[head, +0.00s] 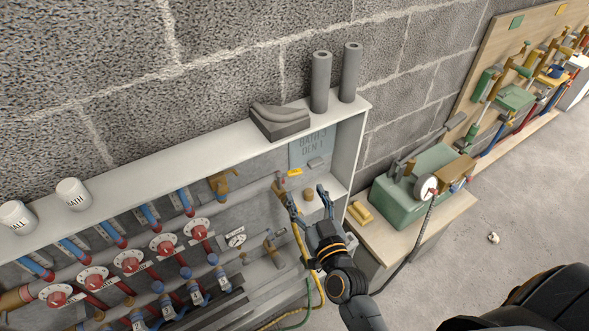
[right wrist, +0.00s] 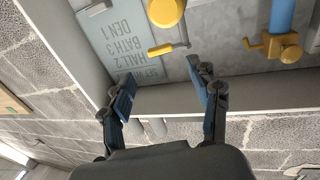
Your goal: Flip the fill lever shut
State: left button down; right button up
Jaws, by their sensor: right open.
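A small lever with a yellow grip (head: 294,172) sits at the right end of the manifold cabinet, just below a lettered plate (head: 312,148). I take it for the fill lever, though no label on it can be read. It also shows in the right wrist view as a yellow grip on a thin bar (right wrist: 160,50). My right gripper (head: 302,190) is open and empty in front of the cabinet. In the right wrist view its fingertips (right wrist: 161,69) stand apart, with the lever just beyond the gap between them. My left gripper is not in view.
The white cabinet (head: 150,164) holds pipes and several red-knobbed valves (head: 163,246). A brass valve (right wrist: 275,46) on a blue pipe is near the right fingers. Grey tubes (head: 320,82) stand on the cabinet top. A green machine (head: 412,195) sits on a bench to the right.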

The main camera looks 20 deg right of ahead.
aim_at(296, 175)
jog(key=w, duration=0.9)
jog(key=shift+d+p, duration=0.1)
jog(key=shift+p, duration=0.3)
